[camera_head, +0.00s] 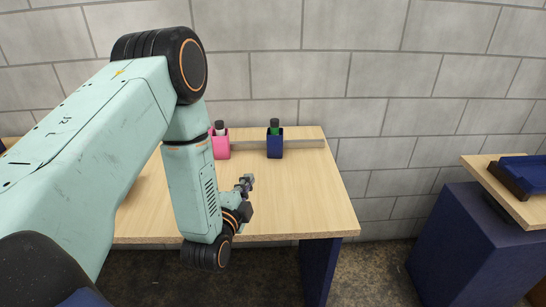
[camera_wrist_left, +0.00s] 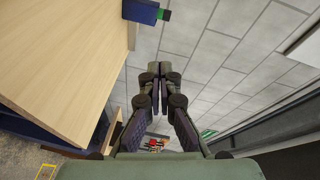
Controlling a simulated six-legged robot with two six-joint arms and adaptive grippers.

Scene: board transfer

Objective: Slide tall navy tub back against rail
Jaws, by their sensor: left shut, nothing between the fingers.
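The tall navy tub (camera_head: 275,148) stands upright near the back of the wooden table, in front of the grey rail (camera_head: 307,144). A dark-capped green item sticks up out of it. I cannot tell whether the tub touches the rail. In the left wrist view the navy tub (camera_wrist_left: 140,11) shows at the top edge, partly cut off. My left gripper (camera_head: 246,182) is in front of the navy tub and a little to its left, apart from it. Its fingers (camera_wrist_left: 157,72) are together and empty in the left wrist view. My right gripper is out of view.
A pink tub (camera_head: 221,147) with a dark-capped white item stands left of the navy tub, near the rail. The table (camera_head: 300,200) is bare at the front right. A navy tray (camera_head: 525,172) lies on a separate stand at the far right.

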